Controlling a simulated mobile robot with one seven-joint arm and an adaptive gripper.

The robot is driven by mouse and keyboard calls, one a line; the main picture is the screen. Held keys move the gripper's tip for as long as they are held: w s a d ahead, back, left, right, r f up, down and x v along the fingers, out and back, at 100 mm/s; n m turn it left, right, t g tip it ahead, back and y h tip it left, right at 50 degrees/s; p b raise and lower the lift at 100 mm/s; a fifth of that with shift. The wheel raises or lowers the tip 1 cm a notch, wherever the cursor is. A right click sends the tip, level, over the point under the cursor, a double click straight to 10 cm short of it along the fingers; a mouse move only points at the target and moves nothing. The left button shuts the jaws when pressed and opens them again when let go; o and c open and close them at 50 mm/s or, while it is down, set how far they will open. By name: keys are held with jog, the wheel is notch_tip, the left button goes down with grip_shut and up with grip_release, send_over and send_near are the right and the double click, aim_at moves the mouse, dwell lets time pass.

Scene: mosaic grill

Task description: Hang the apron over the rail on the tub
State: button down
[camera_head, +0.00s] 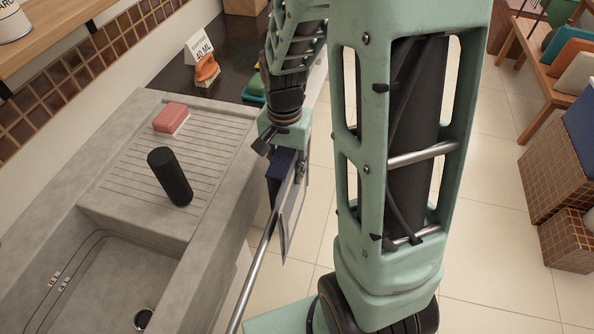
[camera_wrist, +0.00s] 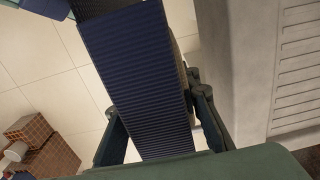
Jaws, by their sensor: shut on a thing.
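The apron (camera_head: 281,163) is a dark navy, ribbed cloth that hangs down along the front of the grey stone tub (camera_head: 221,215). The metal rail (camera_head: 262,262) runs along the tub's front side, and its far end meets the hanging cloth. I cannot tell whether the cloth lies over the rail or beside it. My gripper (camera_head: 283,158) points down above the rail's far part and is shut on the apron's upper part. In the wrist view, the navy cloth (camera_wrist: 137,75) passes between my gripper's fingers (camera_wrist: 162,128) and hides much of what is beyond.
A black cylinder (camera_head: 170,177) and a red-and-white block (camera_head: 171,118) are on the tub's top. An orange brush (camera_head: 207,70) and a small card (camera_head: 199,46) stand on the dark counter behind. Tiled boxes (camera_head: 556,165) stand at the right. The floor (camera_head: 490,220) between is clear.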

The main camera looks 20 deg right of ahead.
jog(key=shift+w+a, duration=0.45)
jog(key=shift+a, duration=0.15)
jog(key=shift+a+f+b, duration=0.1)
jog(key=shift+f+b, duration=0.3)
jog(key=shift+f, duration=0.05)
notch_tip(320, 180, down, 15)
jog(key=b, duration=1.1)
jog(key=shift+b, duration=0.4)
jog(key=c, duration=1.4)
grip_release()
